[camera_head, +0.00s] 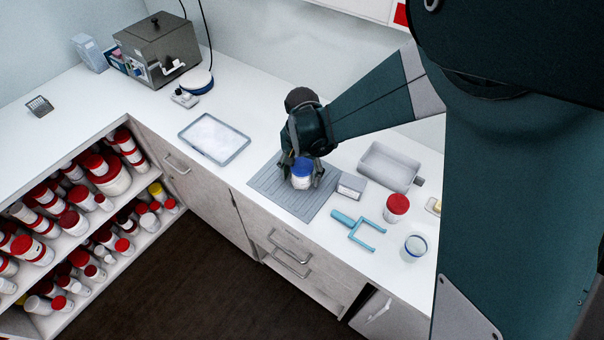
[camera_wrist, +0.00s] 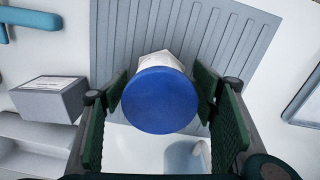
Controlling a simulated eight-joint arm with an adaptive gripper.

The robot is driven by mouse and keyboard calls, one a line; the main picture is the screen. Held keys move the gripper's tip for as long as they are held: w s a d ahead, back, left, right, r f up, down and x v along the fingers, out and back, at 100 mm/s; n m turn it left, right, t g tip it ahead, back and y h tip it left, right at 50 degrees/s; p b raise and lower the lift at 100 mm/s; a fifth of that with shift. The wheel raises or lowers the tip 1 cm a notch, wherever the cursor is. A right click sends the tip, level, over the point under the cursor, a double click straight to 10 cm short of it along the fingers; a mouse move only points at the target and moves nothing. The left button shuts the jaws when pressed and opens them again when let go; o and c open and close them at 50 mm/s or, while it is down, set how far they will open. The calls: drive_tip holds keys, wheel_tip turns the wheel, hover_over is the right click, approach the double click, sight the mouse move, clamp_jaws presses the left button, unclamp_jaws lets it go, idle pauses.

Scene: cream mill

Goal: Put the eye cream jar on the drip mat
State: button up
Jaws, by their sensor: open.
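The eye cream jar, white with a blue lid (camera_head: 302,166), is upright over the grey ribbed drip mat (camera_head: 270,183) and appears to stand on it. The wrist view looks down on its blue lid (camera_wrist: 160,100), with a little of the white body showing and the mat (camera_wrist: 230,30) around it. My gripper (camera_head: 303,180) is open, with one finger on each side of the jar. In the wrist view the fingers of my gripper (camera_wrist: 160,95) flank the lid, with slim gaps. The jar's base is hard to see.
A small grey box (camera_head: 350,186) stands close by the mat's right edge. A shallow tray (camera_head: 213,138) lies left of the mat.

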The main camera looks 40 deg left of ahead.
drive_tip(key=shift+r, duration=0.2)
drive_tip(key=shift+r, duration=5.95)
drive_tip(key=shift+w+d, duration=0.1)
drive_tip(key=w+d+r+t+y, duration=0.15)
drive_tip(key=d+r, duration=0.35)
drive_tip(key=d, duration=0.6)
drive_tip(key=w+d+r+m+t, duration=0.1)
drive_tip(key=w+d+r, duration=0.25)
drive_tip(key=d, duration=0.65)
drive_tip(key=w+d+r+t, duration=0.1)
drive_tip(key=w+d+r, duration=0.1)
drive_tip(key=d+r, duration=0.65)
drive_tip(key=s+d+t, duration=0.1)
drive_tip(key=s+d, duration=0.2)
drive_tip(key=d, duration=0.6)
drive_tip(key=s+d+f+t+h, duration=0.1)
drive_tip(key=s+d, duration=0.3)
drive_tip(key=d, duration=0.6)
drive_tip(key=s+d+m+t, duration=0.1)
drive_tip(key=s+d, duration=0.3)
drive_tip(key=d, duration=0.6)
drive_tip(key=shift+s+d+f+t, duration=0.15)
drive_tip(key=shift+s+f+t, duration=0.1)
drive_tip(key=shift+f+t, duration=0.1)
